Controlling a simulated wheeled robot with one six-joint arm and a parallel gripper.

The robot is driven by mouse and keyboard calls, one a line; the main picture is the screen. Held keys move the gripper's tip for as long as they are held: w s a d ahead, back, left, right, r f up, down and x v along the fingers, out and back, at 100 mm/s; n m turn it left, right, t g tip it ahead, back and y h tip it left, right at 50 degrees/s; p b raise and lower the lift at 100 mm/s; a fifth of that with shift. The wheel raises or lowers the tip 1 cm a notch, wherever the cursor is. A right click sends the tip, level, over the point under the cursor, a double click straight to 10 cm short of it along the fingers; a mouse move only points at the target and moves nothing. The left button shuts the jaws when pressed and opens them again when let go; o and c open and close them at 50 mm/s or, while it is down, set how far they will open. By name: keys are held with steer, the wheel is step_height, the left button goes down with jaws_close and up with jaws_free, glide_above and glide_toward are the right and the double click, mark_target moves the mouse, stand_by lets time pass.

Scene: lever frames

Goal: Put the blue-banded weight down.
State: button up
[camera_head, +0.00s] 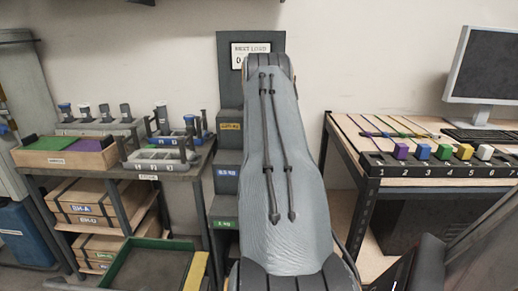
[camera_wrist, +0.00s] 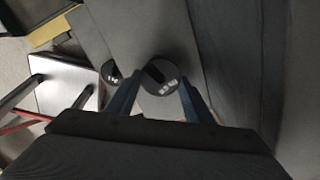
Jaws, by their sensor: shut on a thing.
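In the wrist view my gripper (camera_wrist: 161,82) has its two blue fingers shut on a dark round weight (camera_wrist: 172,74). I see the weight's top from above, with a dark slot or handle and small pale markings. Its side is hidden, so I cannot tell the colour of its band. A second dark round weight (camera_wrist: 110,72) lies just left of the left finger. Below the held weight is a grey surface; I cannot tell whether it touches. In the head view my arm hides the gripper and the held weight.
A dark stepped stand (camera_head: 228,150) with orange, blue and green labels rises behind my arm, under a load sign (camera_head: 251,56). The left bench (camera_head: 185,172) holds trays and several small weights. The right table (camera_head: 350,150) carries coloured blocks and a monitor (camera_head: 485,65).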

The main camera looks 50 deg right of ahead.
steer(key=shift+f, duration=0.15)
steer(key=o, duration=1.5)
